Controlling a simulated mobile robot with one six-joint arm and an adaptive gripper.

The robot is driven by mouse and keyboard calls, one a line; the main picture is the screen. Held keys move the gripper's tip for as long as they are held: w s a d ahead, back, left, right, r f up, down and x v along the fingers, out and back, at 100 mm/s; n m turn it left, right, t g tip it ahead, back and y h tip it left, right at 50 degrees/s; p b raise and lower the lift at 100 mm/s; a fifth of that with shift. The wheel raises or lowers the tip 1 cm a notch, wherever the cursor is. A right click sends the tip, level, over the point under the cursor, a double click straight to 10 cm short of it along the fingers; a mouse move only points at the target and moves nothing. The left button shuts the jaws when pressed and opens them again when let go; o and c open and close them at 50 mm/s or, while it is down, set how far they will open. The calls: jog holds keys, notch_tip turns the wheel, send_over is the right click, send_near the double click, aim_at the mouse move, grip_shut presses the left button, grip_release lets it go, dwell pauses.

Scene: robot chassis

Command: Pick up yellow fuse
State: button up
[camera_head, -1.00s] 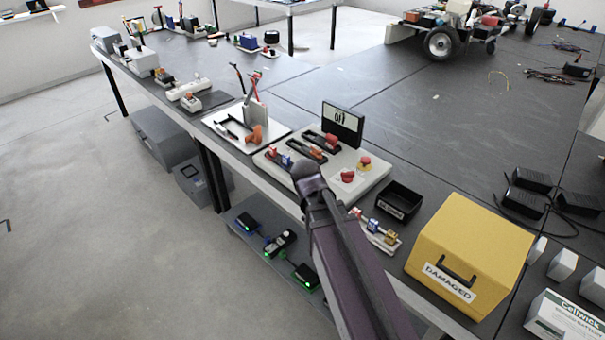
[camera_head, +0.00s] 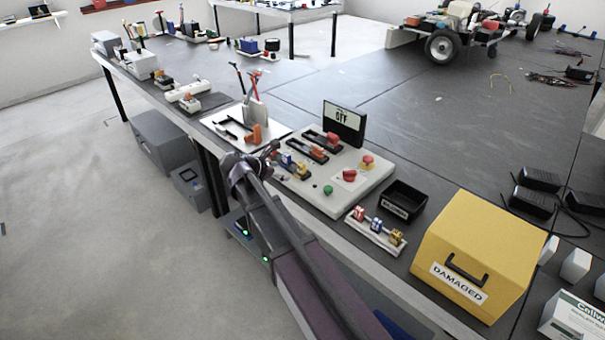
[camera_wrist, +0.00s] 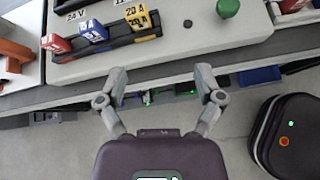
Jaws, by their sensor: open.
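A yellow fuse marked 20 A (camera_wrist: 141,17) sits at the right end of a black holder on the pale panel in the wrist view. A blue fuse (camera_wrist: 93,31) and a red fuse (camera_wrist: 56,43) sit to its left. In the head view this yellow fuse (camera_head: 303,170) is small, right of my arm's end. Another yellow fuse (camera_head: 397,238) stands in a separate white rack with red and blue ones. My gripper (camera_wrist: 161,84) is open and empty, short of the panel's front edge, apart from the fuses. My arm partly hides the holder in the head view.
A black bin (camera_head: 402,201) and a yellow DAMAGED box (camera_head: 474,257) stand to the right. Floor lies below the table's front edge.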

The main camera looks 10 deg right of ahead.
jog(key=shift+w+a+r+n+t+h, duration=0.2)
jog(key=shift+w+a+r+n+t, duration=0.05)
jog(key=shift+w+a+n, duration=0.3)
jog(key=shift+w+a+r+n+t+h, duration=0.25)
jog(key=shift+w+a+n, duration=0.25)
jog(key=shift+n, duration=0.15)
jog(key=shift+f, duration=0.1)
jog(key=b, duration=0.4)
send_near(299, 165)
jog(key=x, duration=0.4)
jog(key=shift+f, duration=0.2)
jog(key=shift+w+d+f, duration=0.15)
jog(key=shift+w+d, duration=0.15)
jog(key=shift+d, duration=0.2)
jog(key=shift+b+x, duration=1.4)
jog(key=shift+x, duration=1.2)
jog(key=shift+c, duration=0.2)
